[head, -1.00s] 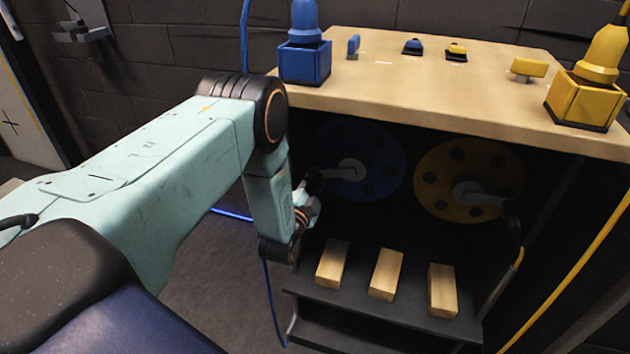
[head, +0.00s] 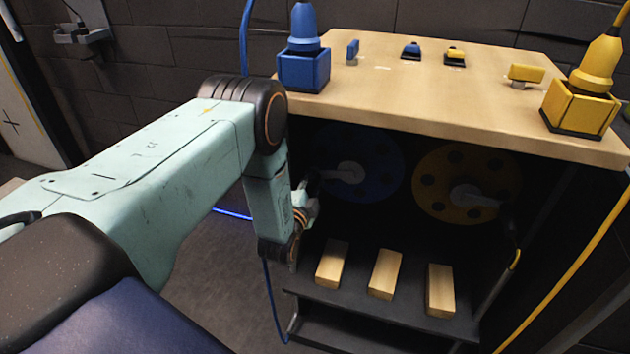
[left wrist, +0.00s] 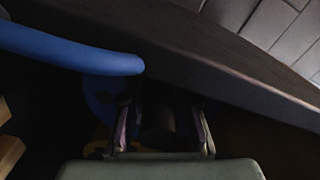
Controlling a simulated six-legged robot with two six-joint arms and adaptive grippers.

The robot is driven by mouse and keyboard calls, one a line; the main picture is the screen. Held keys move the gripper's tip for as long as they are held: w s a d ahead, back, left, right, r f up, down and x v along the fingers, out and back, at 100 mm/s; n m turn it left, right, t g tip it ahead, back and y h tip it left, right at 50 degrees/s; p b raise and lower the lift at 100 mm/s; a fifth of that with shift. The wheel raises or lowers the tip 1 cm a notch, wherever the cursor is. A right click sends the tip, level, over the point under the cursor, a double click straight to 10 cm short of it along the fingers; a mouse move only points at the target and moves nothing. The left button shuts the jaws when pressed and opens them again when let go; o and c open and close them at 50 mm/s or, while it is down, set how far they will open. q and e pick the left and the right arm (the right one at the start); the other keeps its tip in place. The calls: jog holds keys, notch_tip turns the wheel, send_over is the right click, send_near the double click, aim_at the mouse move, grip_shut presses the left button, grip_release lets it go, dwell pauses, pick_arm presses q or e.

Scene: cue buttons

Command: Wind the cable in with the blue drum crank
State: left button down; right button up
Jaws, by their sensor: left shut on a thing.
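The blue drum (head: 385,165) stands in the dark space under the wooden top, with a grey crank (head: 347,173) at its hub pointing left. My left gripper (head: 314,182) is at the outer end of this crank, partly hidden by my arm. In the left wrist view its two fingers (left wrist: 160,130) are on either side of a dark handle (left wrist: 157,122), and it is shut on that handle. Part of the blue drum (left wrist: 98,92) shows behind. A blue cable (head: 245,40) hangs at the cabinet's left side. My right gripper is not in view.
The yellow drum (head: 470,182) with its own crank is to the right. Several wooden blocks, one of them at the left (head: 332,264), lie on the dark shelf (head: 355,302) below. The wooden top (head: 430,95) overhangs the drums. A yellow cable (head: 570,265) runs at the right.

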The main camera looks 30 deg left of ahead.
pick_arm(q)
jog(key=shift+w+a+r+m+p, duration=0.1)
jog(key=shift+a+r+m+p, duration=0.15)
jog(key=shift+r+p, duration=0.45)
jog(key=shift+w+a+r+m+p, duration=0.1)
jog(key=shift+r+m+p, duration=0.25)
jog(key=shift+r, duration=0.5)
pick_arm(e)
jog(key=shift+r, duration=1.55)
pick_arm(q)
jog(key=c, duration=1.1)
grip_release()
jog(key=shift+s+d, duration=0.1)
jog(key=shift+c, duration=0.2)
jog(key=shift+d+f, duration=0.1)
jog(key=shift+f, duration=0.05)
jog(key=shift+s, duration=0.1)
jog(key=shift+s+d+f, duration=0.1)
jog(key=shift+s+f, duration=0.05)
jog(key=shift+s, duration=0.35)
jog(key=v, duration=1.1)
